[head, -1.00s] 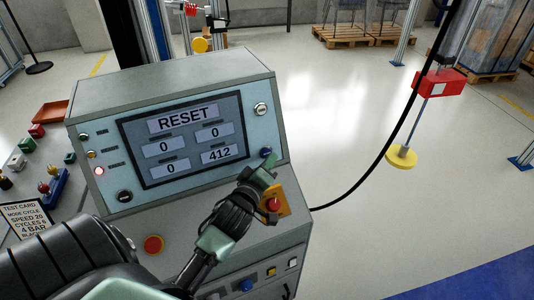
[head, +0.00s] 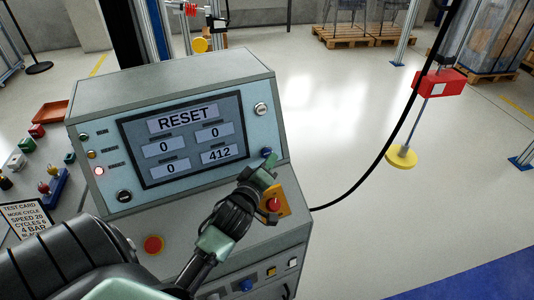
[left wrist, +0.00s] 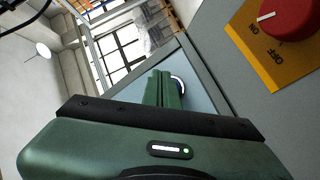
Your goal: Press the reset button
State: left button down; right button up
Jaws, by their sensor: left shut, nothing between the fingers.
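The control box's screen (head: 186,138) reads RESET, with 0 in three fields and 412 in the lower right one. A blue button (head: 266,153) is on the panel to the right of the screen's lower corner. My left gripper (head: 268,167) is shut and empty, its fingertips at or just in front of that button. In the left wrist view the shut fingers (left wrist: 164,89) partly hide a round, light-ringed button (left wrist: 179,86); whether they touch it I cannot tell. My right gripper is not in view.
A red rotary switch on a yellow plate (head: 273,204) lies just right of and below my left gripper. A red button (head: 153,244) is on the lower panel. A black cable curves from the box's right side. A test card (head: 28,218) is at left.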

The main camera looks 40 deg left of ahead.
pick_arm(q)
jog(key=shift+a, duration=0.1)
dwell(0.7)
jog(key=shift+w+a+f, duration=0.1)
jog(key=shift+w+a, duration=0.1)
jog(key=shift+a, duration=0.1)
jog(key=shift+w+a+f, duration=0.1)
jog(key=shift+w+a, duration=0.05)
jog(key=shift+a, duration=0.15)
dwell(0.7)
jog(key=shift+d+p, duration=0.1)
jog(key=shift+p, duration=0.2)
jog(key=shift+s+d+r+p, duration=0.3)
jog(key=shift+s+d, duration=0.1)
jog(key=shift+d, duration=0.2)
jog(key=shift+f, duration=0.1)
jog(key=d, duration=0.1)
jog(key=s+d+p, duration=0.1)
jog(key=s+d+r, duration=0.1)
jog(key=d, duration=0.1)
jog(key=shift+s+d+r+p, duration=0.1)
jog(key=shift+s+p, duration=0.05)
jog(key=shift+p, duration=0.15)
